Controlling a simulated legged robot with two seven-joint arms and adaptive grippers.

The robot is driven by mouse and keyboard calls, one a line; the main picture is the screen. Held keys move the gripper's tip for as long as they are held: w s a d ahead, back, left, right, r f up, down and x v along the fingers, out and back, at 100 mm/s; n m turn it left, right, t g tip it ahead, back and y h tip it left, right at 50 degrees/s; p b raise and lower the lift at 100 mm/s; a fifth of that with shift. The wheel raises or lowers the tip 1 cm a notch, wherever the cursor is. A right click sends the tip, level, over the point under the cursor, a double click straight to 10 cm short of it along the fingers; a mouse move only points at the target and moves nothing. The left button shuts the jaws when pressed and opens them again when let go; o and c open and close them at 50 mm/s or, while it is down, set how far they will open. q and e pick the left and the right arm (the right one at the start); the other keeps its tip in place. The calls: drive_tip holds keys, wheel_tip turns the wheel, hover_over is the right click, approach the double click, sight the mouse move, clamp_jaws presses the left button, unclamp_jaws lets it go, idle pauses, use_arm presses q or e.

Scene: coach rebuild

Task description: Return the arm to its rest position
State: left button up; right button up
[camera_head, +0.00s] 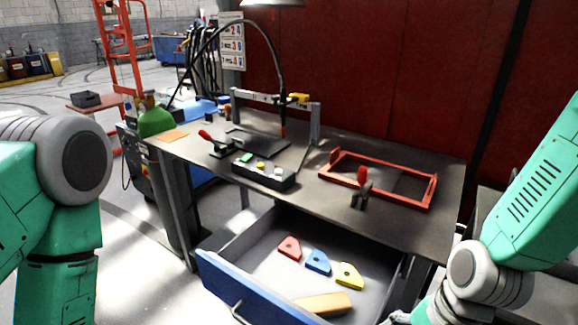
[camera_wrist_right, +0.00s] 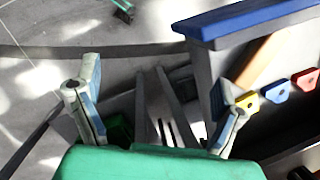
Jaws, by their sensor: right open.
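My right arm (camera_head: 540,170) comes in from the right in the head view and reaches down to the bottom edge. My right gripper (camera_wrist_right: 158,80) shows in the wrist view with its two fingers spread wide and nothing held between them. It is outside the open drawer, whose blue front (camera_wrist_right: 250,22) lies above and to the right in that view. My left arm (camera_head: 60,200) stands at the left edge of the head view. Its gripper is out of the picture.
The drawer (camera_head: 245,290) is pulled out below the workbench (camera_head: 310,200). It holds red (camera_head: 290,247), blue (camera_head: 318,261) and yellow (camera_head: 349,275) pieces and a tan block (camera_head: 323,303). A red frame (camera_head: 400,197), a toggle clamp (camera_head: 361,190) and a button box (camera_head: 265,175) are on top.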

drive_tip(key=s+d+f+n+h+b, duration=0.1)
drive_tip(key=s+d+f+n+b, duration=0.1)
drive_tip(key=f, duration=0.5)
drive_tip(key=s+d+f+n+h+b, duration=0.1)
drive_tip(key=s+d+f+n+b, duration=0.1)
drive_tip(key=s+d+f+n, duration=0.2)
drive_tip(key=s+d+f+n+b, duration=0.3)
drive_tip(key=s+f+n, duration=0.4)
drive_tip(key=f, duration=0.4)
drive_tip(key=shift+f+t+h, duration=0.3)
drive_tip(key=shift+f+h, duration=0.05)
drive_tip(key=shift+h, duration=0.05)
drive_tip(key=shift+w+f, duration=0.1)
drive_tip(key=shift+w, duration=0.05)
